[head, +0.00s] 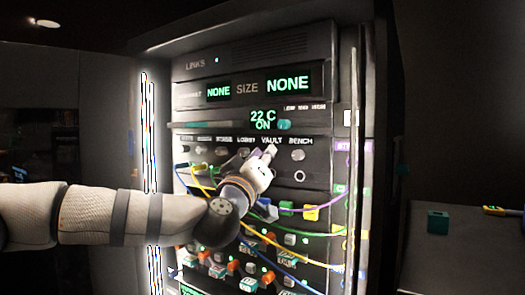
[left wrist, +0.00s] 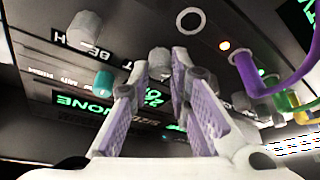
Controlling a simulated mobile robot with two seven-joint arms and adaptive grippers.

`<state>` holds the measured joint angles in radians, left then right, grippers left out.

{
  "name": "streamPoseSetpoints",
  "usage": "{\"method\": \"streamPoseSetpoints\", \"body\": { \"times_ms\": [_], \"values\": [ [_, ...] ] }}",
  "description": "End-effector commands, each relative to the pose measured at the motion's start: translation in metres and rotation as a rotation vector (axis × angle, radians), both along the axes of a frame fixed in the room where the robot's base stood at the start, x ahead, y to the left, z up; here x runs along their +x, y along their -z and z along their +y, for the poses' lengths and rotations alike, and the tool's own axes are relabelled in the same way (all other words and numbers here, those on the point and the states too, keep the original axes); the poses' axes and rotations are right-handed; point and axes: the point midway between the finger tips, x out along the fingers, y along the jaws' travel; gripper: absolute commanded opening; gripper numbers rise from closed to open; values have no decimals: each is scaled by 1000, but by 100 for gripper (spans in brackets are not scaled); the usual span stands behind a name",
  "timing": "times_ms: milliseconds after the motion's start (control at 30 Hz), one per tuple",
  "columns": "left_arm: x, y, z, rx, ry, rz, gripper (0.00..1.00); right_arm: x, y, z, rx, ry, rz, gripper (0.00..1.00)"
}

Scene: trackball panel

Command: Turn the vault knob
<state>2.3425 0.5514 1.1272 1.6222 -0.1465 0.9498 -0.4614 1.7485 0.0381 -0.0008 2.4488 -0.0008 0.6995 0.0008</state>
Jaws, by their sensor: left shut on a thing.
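The grey vault knob (left wrist: 159,62) shows in the left wrist view between the fingertips of my left gripper (left wrist: 161,64), which is shut on it. In the head view my left gripper (head: 268,152) reaches to the panel just under the VAULT label (head: 271,141) and hides the knob there. The bench knob (head: 298,155) is to its right, and it also shows in the left wrist view (left wrist: 84,28). My right gripper is in neither view.
Coloured cables, including a purple one (head: 325,203) and a yellow one (head: 262,236), hang across the panel below and right of my gripper. Several small switches sit lower down. A side table (head: 455,262) at the right holds a teal block (head: 437,221).

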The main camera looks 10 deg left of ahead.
Motion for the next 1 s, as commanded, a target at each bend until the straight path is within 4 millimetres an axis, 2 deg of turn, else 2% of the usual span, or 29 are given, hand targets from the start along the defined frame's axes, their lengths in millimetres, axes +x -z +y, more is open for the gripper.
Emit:
{"method": "streamPoseSetpoints", "body": {
  "times_ms": [33,500,1000],
  "values": [
    [-4,-10,-1,-37,0,4,0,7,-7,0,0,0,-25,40],
    [-4,-10,-3,-459,3,158,0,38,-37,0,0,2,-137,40],
    [-1,-7,-3,-893,1,322,0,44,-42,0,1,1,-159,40]
  ]
}}
